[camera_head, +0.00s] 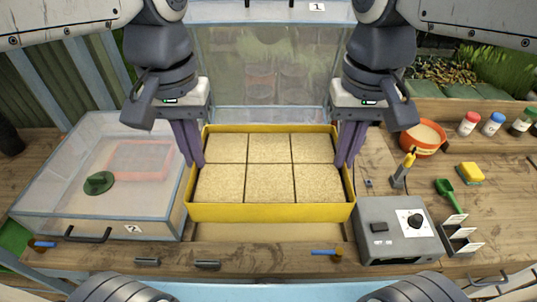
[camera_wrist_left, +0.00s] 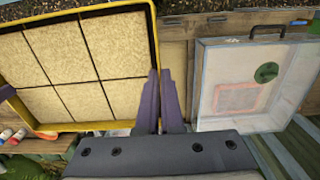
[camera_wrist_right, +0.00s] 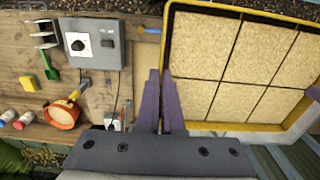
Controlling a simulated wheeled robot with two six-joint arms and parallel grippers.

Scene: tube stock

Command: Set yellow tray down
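The yellow tray (camera_head: 270,212) is in the middle of the head view, roughly level, with six squares of tan, grainy filling. My left gripper (camera_head: 198,164) is shut on its left rim, and my right gripper (camera_head: 343,164) is shut on its right rim. The tray's rim runs to the fingertips in the left wrist view (camera_wrist_left: 154,30) and in the right wrist view (camera_wrist_right: 168,35). A pale bench strip (camera_head: 265,232) shows in front of the tray. The tray's underside is hidden, so I cannot tell whether it touches the surface below.
A clear-lidded box (camera_head: 60,190) marked 2 stands close on the left. A grey control box (camera_head: 400,230) with a dial stands close at the front right. An orange pot (camera_head: 423,138), yellow sponge (camera_head: 469,173) and several bottles are further right. A clear panel (camera_head: 265,70) stands behind.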

